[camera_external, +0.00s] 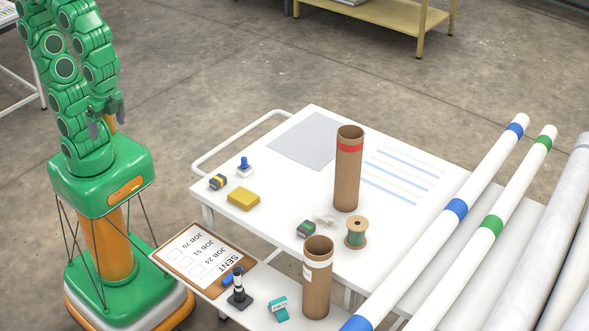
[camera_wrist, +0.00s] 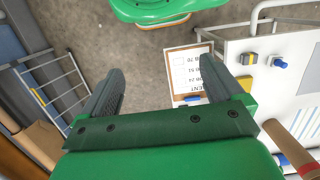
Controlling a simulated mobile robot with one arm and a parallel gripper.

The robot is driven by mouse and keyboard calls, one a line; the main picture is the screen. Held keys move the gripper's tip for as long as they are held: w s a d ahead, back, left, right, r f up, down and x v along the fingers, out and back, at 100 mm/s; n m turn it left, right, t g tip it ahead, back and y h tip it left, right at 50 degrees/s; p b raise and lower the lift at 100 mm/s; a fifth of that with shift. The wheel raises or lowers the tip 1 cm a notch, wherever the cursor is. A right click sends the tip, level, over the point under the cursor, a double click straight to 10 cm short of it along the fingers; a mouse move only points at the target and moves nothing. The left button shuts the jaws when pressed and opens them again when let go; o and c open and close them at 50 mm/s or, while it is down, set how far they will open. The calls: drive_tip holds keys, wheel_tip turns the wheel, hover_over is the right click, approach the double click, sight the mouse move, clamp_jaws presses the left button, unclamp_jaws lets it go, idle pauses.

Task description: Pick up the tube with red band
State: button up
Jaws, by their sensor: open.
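The tube with the red band (camera_external: 347,180) is a brown cardboard tube standing upright on the white cart top, with the red band near its upper end. In the wrist view its red-banded part (camera_wrist: 308,168) shows at the lower right edge, partly cut off. A second cardboard tube (camera_external: 317,285), with a white label and no red band, stands at the cart's front. My gripper (camera_external: 106,122) is raised beside my green body, well left of the tubes. In the wrist view my gripper (camera_wrist: 155,78) has its fingers spread wide with nothing between them.
A clipboard (camera_external: 203,260), a black-and-white stamp (camera_external: 238,292), a teal box (camera_external: 278,308), a yellow block (camera_external: 243,197) and a spool of green thread (camera_external: 356,233) are around the tubes. Long white rolls with blue bands (camera_external: 456,210) and green bands (camera_external: 492,224) lie at right.

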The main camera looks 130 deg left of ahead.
sight(347, 164)
drive_tip(key=shift+o, duration=0.2)
drive_tip(key=w+a+f+n+t+y, duration=0.1)
drive_tip(key=w+a+f+t, duration=0.35)
drive_tip(key=w, duration=0.75)
drive_tip(key=w+a+f+n+t+y, duration=0.1)
drive_tip(key=w+a+f+t, duration=0.1)
drive_tip(key=w+a, duration=0.75)
drive_tip(key=w+a+f+n+t, duration=0.1)
drive_tip(key=w+a+f+t, duration=0.2)
drive_tip(key=w, duration=1.2)
drive_tip(key=w+a+f+n+t+y, duration=0.1)
drive_tip(key=w+a+f+t+y, duration=0.2)
drive_tip(key=a, duration=0.4)
drive_tip(key=w+a+f+n+t+y, duration=0.1)
drive_tip(key=w+a+f, duration=0.1)
drive_tip(key=w+a, duration=0.5)
drive_tip(key=s+a+f+n+t+y, duration=0.2)
drive_tip(key=a+f+t+y, duration=0.15)
drive_tip(key=a, duration=0.95)
drive_tip(key=shift+y, duration=0.25)
drive_tip(key=shift+d+f+x, duration=0.1)
drive_tip(key=shift+f+x, duration=0.1)
drive_tip(key=shift+x, duration=1.05)
drive_tip(key=shift+d+f+x, duration=0.1)
drive_tip(key=shift+f+x, duration=0.1)
drive_tip(key=shift+x, duration=1.05)
drive_tip(key=shift+f+x, duration=0.15)
drive_tip(key=shift+x, duration=1.1)
drive_tip(key=shift+w, duration=0.15)
